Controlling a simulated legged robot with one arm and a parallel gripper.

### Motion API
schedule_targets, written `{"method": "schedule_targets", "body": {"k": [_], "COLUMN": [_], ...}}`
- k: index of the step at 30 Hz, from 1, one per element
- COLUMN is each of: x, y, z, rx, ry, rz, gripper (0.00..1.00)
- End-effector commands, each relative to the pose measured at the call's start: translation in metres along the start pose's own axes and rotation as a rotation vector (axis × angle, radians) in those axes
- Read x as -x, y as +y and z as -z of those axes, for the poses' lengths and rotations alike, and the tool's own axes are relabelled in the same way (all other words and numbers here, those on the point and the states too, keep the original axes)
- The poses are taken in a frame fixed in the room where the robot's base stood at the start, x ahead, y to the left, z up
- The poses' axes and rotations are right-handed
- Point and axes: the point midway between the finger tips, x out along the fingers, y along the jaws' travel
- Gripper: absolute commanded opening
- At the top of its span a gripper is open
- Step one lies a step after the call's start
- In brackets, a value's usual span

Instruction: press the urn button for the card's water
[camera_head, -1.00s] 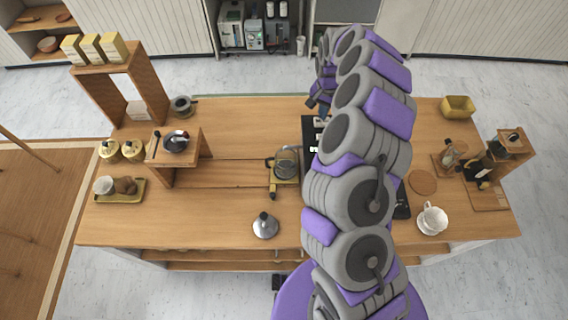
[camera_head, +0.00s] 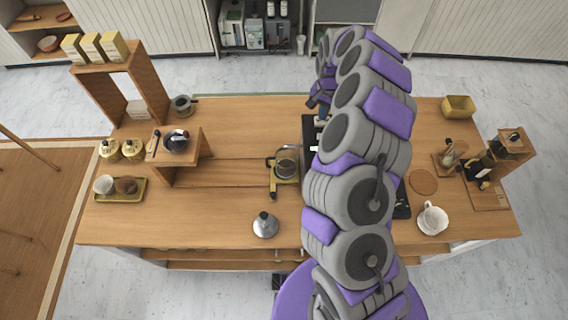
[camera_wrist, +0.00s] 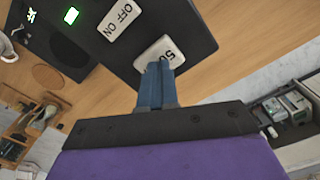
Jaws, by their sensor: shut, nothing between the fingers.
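A black panel (camera_wrist: 170,35) carries a white plate marked "OFF ON" (camera_wrist: 119,20), a small green lit display (camera_wrist: 71,15) and a white button (camera_wrist: 158,51). The button's dark marking looks like "50", partly covered by my fingers. My gripper (camera_wrist: 155,68) is shut and empty, its blue fingertips at the lower edge of this button; I cannot tell whether they touch it. In the head view the black panel (camera_head: 307,128) is largely hidden by my arm, and my gripper (camera_head: 318,103) is above its far end. I see no card that I can make out.
A glass vessel on a yellow stand (camera_head: 284,165) and a metal funnel (camera_head: 265,225) stand left of my arm. A white cup (camera_head: 433,219) and a round brown mat (camera_head: 423,182) are to the right. A wooden shelf (camera_head: 187,150) stands left.

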Motion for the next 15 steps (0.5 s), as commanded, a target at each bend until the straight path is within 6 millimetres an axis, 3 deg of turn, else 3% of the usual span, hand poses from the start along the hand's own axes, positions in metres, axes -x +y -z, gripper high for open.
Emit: {"method": "schedule_targets", "body": {"k": [15], "x": [-0.012], "y": [0.0], "z": [0.0], "rx": [0.0], "ry": [-0.001], "rz": [0.0], "gripper": [0.0]}}
